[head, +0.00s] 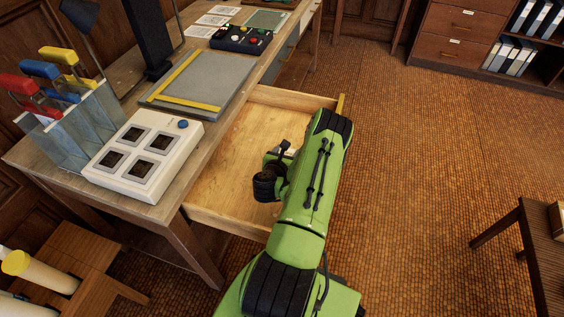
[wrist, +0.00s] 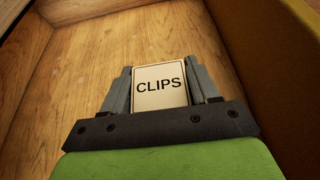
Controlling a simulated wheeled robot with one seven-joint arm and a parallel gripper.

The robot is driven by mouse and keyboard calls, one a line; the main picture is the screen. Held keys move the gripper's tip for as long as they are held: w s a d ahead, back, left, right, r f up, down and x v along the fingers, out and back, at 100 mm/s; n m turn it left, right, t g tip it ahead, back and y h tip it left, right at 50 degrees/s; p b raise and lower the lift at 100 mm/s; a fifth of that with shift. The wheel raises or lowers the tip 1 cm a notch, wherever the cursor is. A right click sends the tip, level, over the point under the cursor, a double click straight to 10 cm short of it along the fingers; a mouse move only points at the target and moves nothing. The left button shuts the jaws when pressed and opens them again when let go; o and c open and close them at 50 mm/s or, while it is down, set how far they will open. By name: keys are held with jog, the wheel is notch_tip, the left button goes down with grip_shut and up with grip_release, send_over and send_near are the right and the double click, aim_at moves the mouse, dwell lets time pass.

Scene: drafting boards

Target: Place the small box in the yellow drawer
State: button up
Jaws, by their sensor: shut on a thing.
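The small box (wrist: 160,86) is cream with a dark border and the word CLIPS on it. My gripper (wrist: 160,88) is shut on it, one finger along each side. In the wrist view the box is over the wooden floor of the open drawer; I cannot tell whether it touches the floor. In the head view the drawer (head: 235,150) is pulled out from the desk, with a strip of its yellow front (head: 340,104) showing. My green arm reaches over the drawer and hides part of it. My gripper and the box are mostly hidden there.
On the desk (head: 60,160) stand a white panel with square windows (head: 143,157), a grey drawing board with yellow rulers (head: 200,85), a button box (head: 241,39) and a clear tool holder (head: 75,125). The drawer's side walls rise around my gripper. A dark table (head: 530,250) stands right.

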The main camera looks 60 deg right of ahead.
jog(key=shift+f+b, duration=0.75)
jog(key=shift+f, duration=1.45)
jog(key=o, duration=1.1)
jog(key=shift+r+p, duration=0.25)
jog(key=shift+p, duration=0.05)
